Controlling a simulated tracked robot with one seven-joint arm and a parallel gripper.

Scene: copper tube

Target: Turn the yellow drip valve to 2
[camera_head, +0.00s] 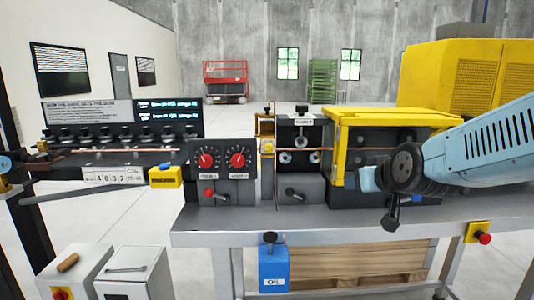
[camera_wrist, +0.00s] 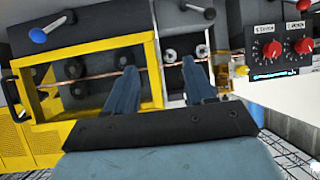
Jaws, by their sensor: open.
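A small yellow knob (camera_head: 268,147), which looks like the drip valve, is on the machine line between the red-dial panel and the roller block. It also shows in the wrist view as a yellow knob (camera_wrist: 240,70), right of my fingers. Its marks and setting are too small to read. My gripper (camera_wrist: 159,63) is open with nothing between its two fingers. In the head view my gripper (camera_head: 391,217) hangs in front of the yellow-framed machine, to the right of the knob and apart from it.
The yellow-framed guard (camera_head: 340,155) stands behind my gripper. The panel with two red dials (camera_head: 223,159) is left of the knob. A thin copper tube (camera_wrist: 95,79) runs through the machines. A blue oil box (camera_head: 273,265) hangs at the bench front (camera_head: 350,225).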

